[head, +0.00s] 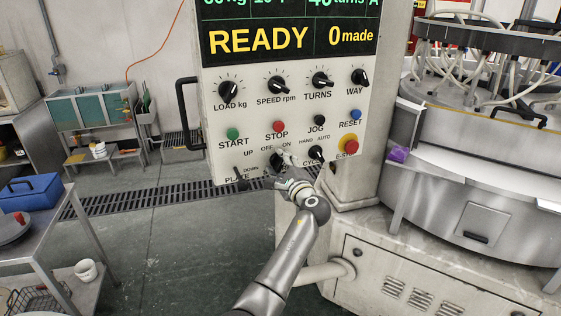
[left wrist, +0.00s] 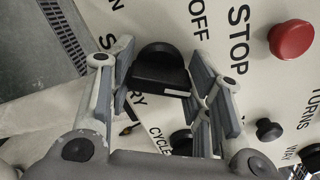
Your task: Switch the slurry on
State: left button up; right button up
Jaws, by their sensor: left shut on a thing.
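The black slurry knob (left wrist: 158,66) sits on the pale control panel (head: 262,104), with OFF printed to its upper right in the left wrist view. A short pale mark shows on its lower edge there; I cannot tell which setting it points to. My left gripper (left wrist: 158,84) is shut on this knob, one finger on each side. In the head view my left gripper (head: 283,168) is at the panel's lower edge and covers much of the knob and its label. The ON mark is hidden by a finger in the left wrist view. My right gripper is not in view.
The red STOP button (head: 279,126) is just above the knob, and the CYCLE knob (head: 316,152) is close to its right. The red E-stop (head: 349,142) is farther right, the plate switch (head: 241,174) to the left. The display (head: 290,35) reads READY.

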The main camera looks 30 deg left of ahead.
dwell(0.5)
pick_arm(q)
jog(key=o, duration=1)
jog(key=shift+a, duration=0.1)
jog(key=v, duration=1.2)
